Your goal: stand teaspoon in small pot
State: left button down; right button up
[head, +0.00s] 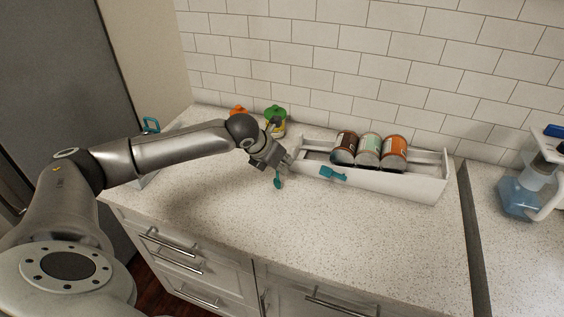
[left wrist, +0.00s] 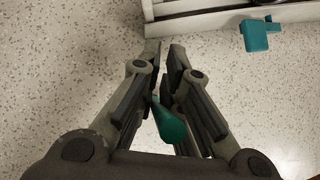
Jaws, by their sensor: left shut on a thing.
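A teal teaspoon (head: 278,181) is held by my left gripper (head: 279,165), its bowl end hanging down above the counter. In the left wrist view the teal bowl (left wrist: 170,126) shows between the fingers of my left gripper (left wrist: 164,52); the rest of the spoon is mostly hidden. No thing is clearly the small pot. A pot-like jar with a green top (head: 275,118) stands behind my gripper, partly hidden by it. An orange item (head: 238,111) beside it is mostly hidden by my arm. My right gripper is out of view.
A white rack (head: 400,186) with several cans (head: 368,149) stands right of my gripper. A teal piece (head: 333,173) is at its front side and shows in the left wrist view (left wrist: 257,35). The front counter is clear.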

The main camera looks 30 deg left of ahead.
pick_arm(q)
jog(key=c, duration=1.6)
grip_release()
